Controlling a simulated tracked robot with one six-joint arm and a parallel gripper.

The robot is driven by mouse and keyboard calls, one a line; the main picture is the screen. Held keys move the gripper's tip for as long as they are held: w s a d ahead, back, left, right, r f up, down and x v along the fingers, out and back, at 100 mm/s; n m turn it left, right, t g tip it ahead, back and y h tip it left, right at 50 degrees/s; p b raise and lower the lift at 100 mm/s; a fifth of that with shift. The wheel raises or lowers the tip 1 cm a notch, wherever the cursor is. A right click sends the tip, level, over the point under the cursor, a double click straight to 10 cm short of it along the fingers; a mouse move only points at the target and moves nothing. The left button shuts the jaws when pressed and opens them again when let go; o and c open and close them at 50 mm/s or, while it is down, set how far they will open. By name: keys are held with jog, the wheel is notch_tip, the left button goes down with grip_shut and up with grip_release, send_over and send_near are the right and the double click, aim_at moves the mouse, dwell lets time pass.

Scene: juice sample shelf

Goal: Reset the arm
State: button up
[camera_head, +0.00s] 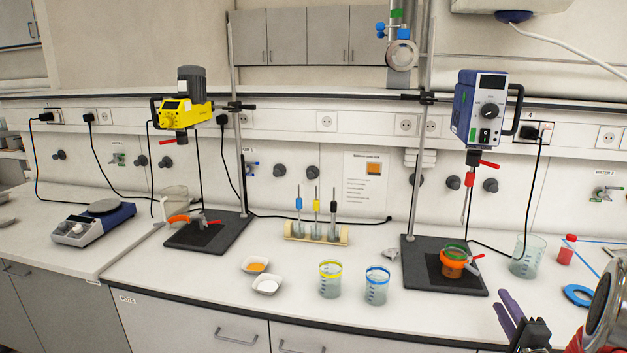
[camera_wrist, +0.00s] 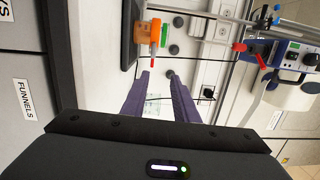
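My gripper (camera_head: 505,303) is at the lower right of the head view, in front of the bench's front edge. Its two purple fingers also show in the wrist view (camera_wrist: 159,74), apart from each other with nothing held between them, so it is open. It touches nothing. The orange vessel (camera_head: 452,265) stands on the right stand's dark base, beyond my gripper and to its left. The wrist view is turned on its side and shows this orange vessel (camera_wrist: 147,34) past the fingertips.
Beakers with a yellow band (camera_head: 330,282) and a blue band (camera_head: 376,287) stand near the front edge. Two small white dishes (camera_head: 266,285) lie left of them. A blue stirrer (camera_head: 480,108) hangs on the right stand. A clear beaker (camera_head: 527,258) and red-capped bottle (camera_head: 567,250) stand at right.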

jog(key=w+a+r+n+g+y, duration=0.1)
jog(key=a+r+n+y, duration=0.25)
jog(key=a, duration=0.55)
jog(key=w+a+r+n+g+y, duration=0.1)
jog(key=a+r+n+y, duration=0.15)
jog(key=a+y, duration=0.4)
jog(key=s+a+r+n+g+y, duration=0.1)
jog(key=s+a+n+g+y, duration=0.15)
jog(key=a, duration=0.65)
jog(key=s+a+r+n+g+y, duration=0.1)
jog(key=s+a+r+n+g, duration=0.15)
jog(key=a, duration=0.75)
jog(key=s+a+f+n+g+h, duration=0.1)
jog(key=s+a+n+g+h, duration=0.2)
jog(key=s, duration=0.5)
jog(key=s+a+f+n+g, duration=0.1)
jog(key=s+a+n+g, duration=0.25)
jog(key=s+a, duration=0.3)
jog(key=s+d+r+n+h, duration=0.1)
jog(key=s+d+n+h, duration=0.1)
jog(key=s+d+h, duration=0.4)
jog(key=s+t+h, duration=0.1)
jog(key=s, duration=0.2)
jog(key=shift+d+r+n, duration=0.35)
jog(key=shift+d+r, duration=0.05)
